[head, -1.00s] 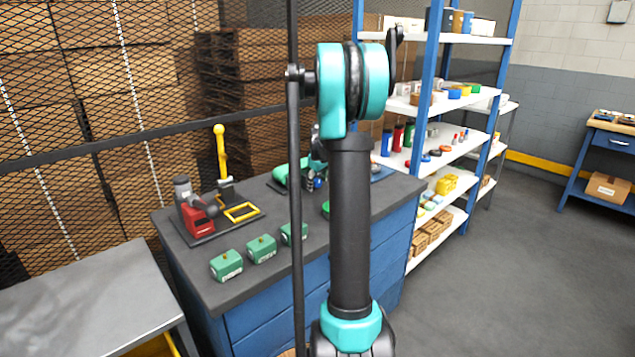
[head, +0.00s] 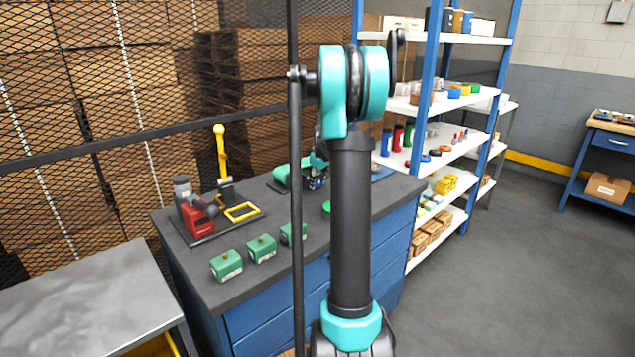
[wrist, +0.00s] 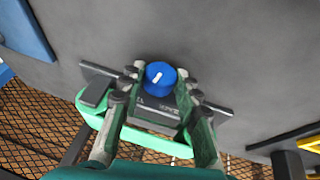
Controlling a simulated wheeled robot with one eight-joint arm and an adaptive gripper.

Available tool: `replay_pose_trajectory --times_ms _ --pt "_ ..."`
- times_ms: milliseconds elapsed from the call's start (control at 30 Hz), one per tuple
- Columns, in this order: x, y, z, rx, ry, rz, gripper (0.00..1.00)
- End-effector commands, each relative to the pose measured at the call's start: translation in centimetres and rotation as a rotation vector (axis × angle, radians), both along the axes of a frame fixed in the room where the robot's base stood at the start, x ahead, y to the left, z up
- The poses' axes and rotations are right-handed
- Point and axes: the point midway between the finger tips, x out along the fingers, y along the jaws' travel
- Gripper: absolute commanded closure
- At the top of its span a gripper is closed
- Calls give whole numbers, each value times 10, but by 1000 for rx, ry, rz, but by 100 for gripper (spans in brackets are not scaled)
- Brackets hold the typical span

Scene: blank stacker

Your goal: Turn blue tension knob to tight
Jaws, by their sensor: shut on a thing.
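The blue tension knob (wrist: 160,75) is round with a white pointer line, tilted a little right of straight up in the wrist view. It sits on a dark device with a green body (wrist: 88,112). Lettering beside the knob is too small to read. My gripper (wrist: 161,80) has a finger on each side of the knob and is shut on it. In the head view the green device (head: 281,174) stands at the back of the dark workbench (head: 250,285). My arm largely hides the gripper and knob there.
A red press with a yellow handle (head: 220,150) and several green blocks (head: 262,248) stand on the bench's left part. A blue-framed shelf (head: 465,145) with goods stands right of the bench. Mesh fencing (head: 90,150) runs behind. Floor at right is clear.

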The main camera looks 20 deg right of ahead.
Motion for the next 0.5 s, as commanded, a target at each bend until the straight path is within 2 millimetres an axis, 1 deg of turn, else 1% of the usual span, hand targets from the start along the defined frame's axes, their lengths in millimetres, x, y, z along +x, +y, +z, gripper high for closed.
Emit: replay_pose_trajectory --times_ms 500 --pt "3 -8 0 356 128 -1 97"
